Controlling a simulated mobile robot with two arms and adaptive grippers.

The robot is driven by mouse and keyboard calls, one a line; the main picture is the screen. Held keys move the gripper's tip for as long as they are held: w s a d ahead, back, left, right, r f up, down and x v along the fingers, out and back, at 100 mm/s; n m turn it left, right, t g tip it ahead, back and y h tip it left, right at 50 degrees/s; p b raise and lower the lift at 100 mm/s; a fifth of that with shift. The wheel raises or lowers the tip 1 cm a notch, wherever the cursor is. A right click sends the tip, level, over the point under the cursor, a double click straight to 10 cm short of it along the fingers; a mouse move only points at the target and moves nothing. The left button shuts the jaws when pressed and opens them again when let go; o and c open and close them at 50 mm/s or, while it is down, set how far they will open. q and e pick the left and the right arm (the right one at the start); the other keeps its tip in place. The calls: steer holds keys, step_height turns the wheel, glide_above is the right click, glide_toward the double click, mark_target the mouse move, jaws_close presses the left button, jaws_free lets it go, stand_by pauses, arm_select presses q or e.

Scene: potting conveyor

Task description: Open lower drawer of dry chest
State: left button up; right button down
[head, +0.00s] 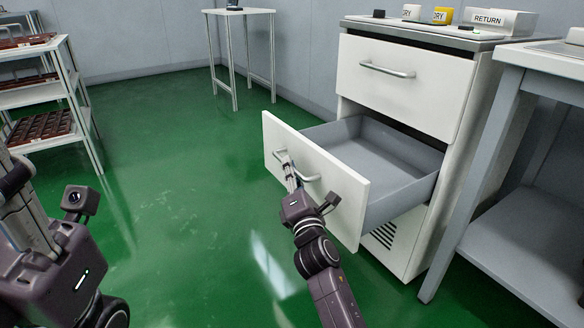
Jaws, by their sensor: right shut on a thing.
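The dry chest (452,127) is a white cabinet at the right of the head view with two drawers. Its lower drawer (338,201) stands pulled well out, and its grey inside (385,160) shows empty. The upper drawer (405,88) is closed. My right gripper (288,165) is shut on the lower drawer's handle (312,178) at the handle's left part. My left arm is at the lower left edge, over the floor and away from the chest; its fingertips are not visible.
A grey table (500,80) stands close to the chest's right side. A shelf rack (68,73) with brown trays is at the left. A small white table (240,12) stands at the back wall. The green floor (185,180) left of the drawer is clear.

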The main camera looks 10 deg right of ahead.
steer(key=c, duration=2)
jaws_free()
steer(key=shift+s, duration=0.1)
steer(key=v, duration=1.2)
